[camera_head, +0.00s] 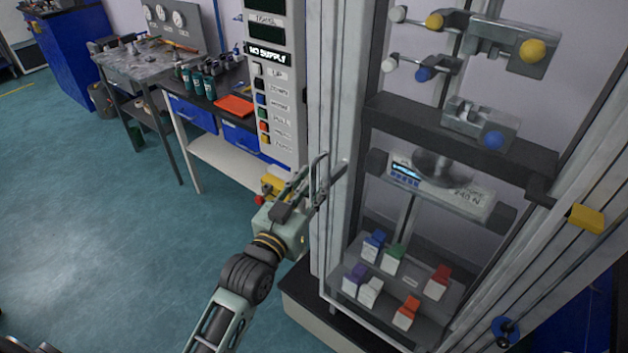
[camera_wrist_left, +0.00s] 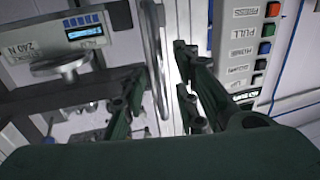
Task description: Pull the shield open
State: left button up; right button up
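The shield is a clear panel in a thin pale frame (camera_head: 362,327) on the front of the tall test machine; its clear surface is hard to see. Its upright metal handle (camera_head: 313,180) is at the shield's left side. My left gripper (camera_head: 326,182) is at the handle. In the left wrist view the handle (camera_wrist_left: 153,50) runs upright between the spread dark green fingers (camera_wrist_left: 160,85), with a gap visible on the right side. Whether a finger touches it is unclear. The shield looks closed. My right gripper is in neither view.
A control panel (camera_head: 271,80) with coloured buttons stands left of the handle, close to my left wrist. Coloured-top samples (camera_head: 371,245) sit on a shelf inside the machine. A yellow block (camera_head: 587,218) juts from the right post. Workbenches (camera_head: 150,62) stand behind; floor at left is clear.

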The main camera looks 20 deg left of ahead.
pick_arm(q)
jog(key=shift+w, duration=0.7)
jog(key=shift+d, duration=0.1)
jog(key=shift+c, duration=0.5)
grip_shut()
